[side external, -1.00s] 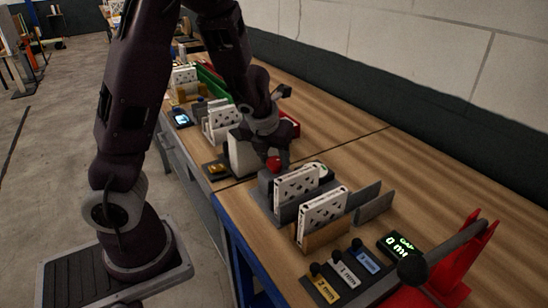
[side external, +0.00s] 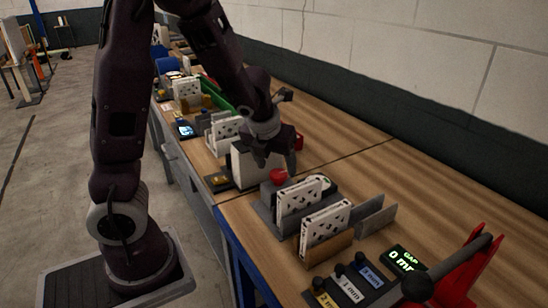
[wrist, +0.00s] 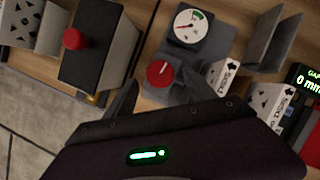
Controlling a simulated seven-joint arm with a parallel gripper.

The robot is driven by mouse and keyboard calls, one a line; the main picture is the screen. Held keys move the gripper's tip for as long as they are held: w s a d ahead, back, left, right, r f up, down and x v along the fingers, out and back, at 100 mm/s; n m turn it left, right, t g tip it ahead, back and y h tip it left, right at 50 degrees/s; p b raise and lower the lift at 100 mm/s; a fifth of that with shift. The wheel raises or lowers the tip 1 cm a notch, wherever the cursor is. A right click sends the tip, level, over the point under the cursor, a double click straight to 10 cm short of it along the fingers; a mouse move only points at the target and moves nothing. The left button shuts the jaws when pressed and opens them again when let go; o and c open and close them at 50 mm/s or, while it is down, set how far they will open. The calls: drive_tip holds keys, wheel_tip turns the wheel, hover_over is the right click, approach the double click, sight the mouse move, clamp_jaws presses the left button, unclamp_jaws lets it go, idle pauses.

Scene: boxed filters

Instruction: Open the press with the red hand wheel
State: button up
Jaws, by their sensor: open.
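The red hand wheel (wrist: 160,73) is a small round knob on a grey press (wrist: 176,92), with a round dial gauge (wrist: 189,26) just behind it in the wrist view. In the side external view the red wheel (side external: 278,177) sits at the end of the grey press (side external: 268,204) nearest my gripper. My gripper (side external: 277,162) is open and empty, close above the wheel, fingers pointing down. White perforated filter boxes (side external: 297,196) stand in the press.
The bench (side external: 440,190) is clear toward the wall.

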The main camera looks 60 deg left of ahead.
sight(273, 192)
drive_tip(key=v, duration=0.4)
drive_tip(key=shift+s+r, duration=0.1)
drive_tip(key=shift+r, duration=0.1)
